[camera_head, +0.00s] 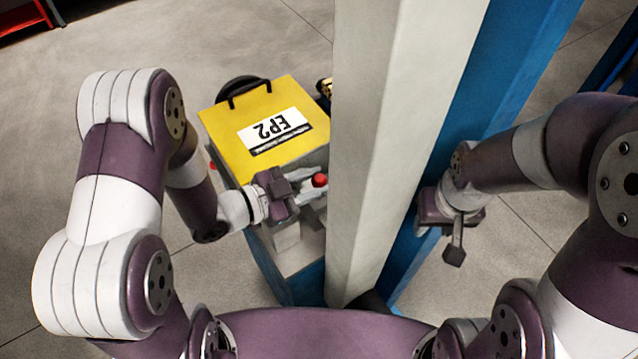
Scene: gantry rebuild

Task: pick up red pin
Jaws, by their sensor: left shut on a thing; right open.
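A small red pin head (320,180) shows at the fingertips of my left gripper (310,182). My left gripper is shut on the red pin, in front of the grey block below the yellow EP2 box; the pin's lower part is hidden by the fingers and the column. My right gripper (453,245) is open and empty, to the right of the column and pointing down. A second red spot (212,166) shows at the left edge of the box, too small to identify.
A yellow box (222,120) labelled EP2, with a black handle, sits on a grey and blue stand. A tall grey column (385,130) with a blue side (490,90) stands between my two grippers.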

